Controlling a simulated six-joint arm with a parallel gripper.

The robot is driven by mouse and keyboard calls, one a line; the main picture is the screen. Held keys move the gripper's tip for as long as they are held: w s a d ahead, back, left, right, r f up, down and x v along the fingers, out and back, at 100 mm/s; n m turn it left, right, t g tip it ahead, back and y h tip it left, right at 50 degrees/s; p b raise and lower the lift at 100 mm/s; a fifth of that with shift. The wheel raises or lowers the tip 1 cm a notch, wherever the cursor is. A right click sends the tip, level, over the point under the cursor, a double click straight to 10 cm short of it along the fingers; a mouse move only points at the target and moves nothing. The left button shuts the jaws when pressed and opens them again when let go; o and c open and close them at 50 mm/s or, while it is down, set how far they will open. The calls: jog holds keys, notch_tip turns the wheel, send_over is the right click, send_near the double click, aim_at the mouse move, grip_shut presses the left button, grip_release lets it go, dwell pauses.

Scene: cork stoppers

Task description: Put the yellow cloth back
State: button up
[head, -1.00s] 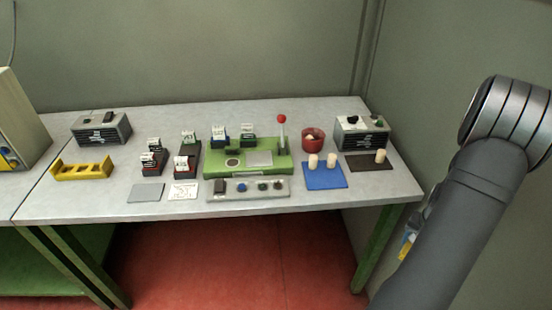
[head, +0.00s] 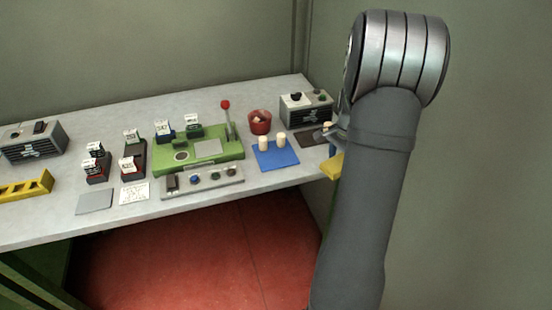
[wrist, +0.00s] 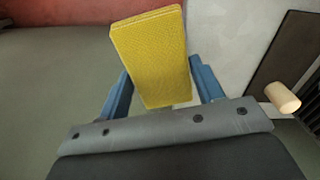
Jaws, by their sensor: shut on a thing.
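The yellow cloth (wrist: 152,50) is a folded, textured pad. My gripper (wrist: 160,72) is shut on it, with a blue finger on either side. The cloth stands out past the fingers in the wrist view. In the head view, the cloth (head: 332,166) shows at the table's front right edge, left of my arm, partly hidden by it. My gripper (head: 338,140) there is mostly hidden behind my arm. I cannot tell whether the cloth touches the table.
A dark mat (head: 308,139) with a cork stopper (wrist: 283,97) lies close to my gripper. A blue mat (head: 276,156) with two corks, a red bowl (head: 259,124) and a grey box (head: 306,110) stand near. A green press (head: 198,155) with a red-knobbed lever is further left.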

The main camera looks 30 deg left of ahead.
jog(key=s+a+r+m, duration=0.2)
jog(key=a+r+m, duration=0.1)
jog(key=a+r, duration=0.5)
send_over(279, 158)
jog(key=d, duration=0.1)
notch_tip(279, 158, down, 6)
jog(key=shift+s+f, duration=0.1)
jog(key=shift+f, duration=0.05)
jog(key=shift+a+f, duration=0.3)
jog(key=shift+a, duration=0.15)
jog(key=shift+f, duration=1.95)
jog(key=shift+f, duration=0.15)
jog(key=o, duration=0.8)
jog(key=shift+o, duration=0.2)
notch_tip(279, 158, up, 12)
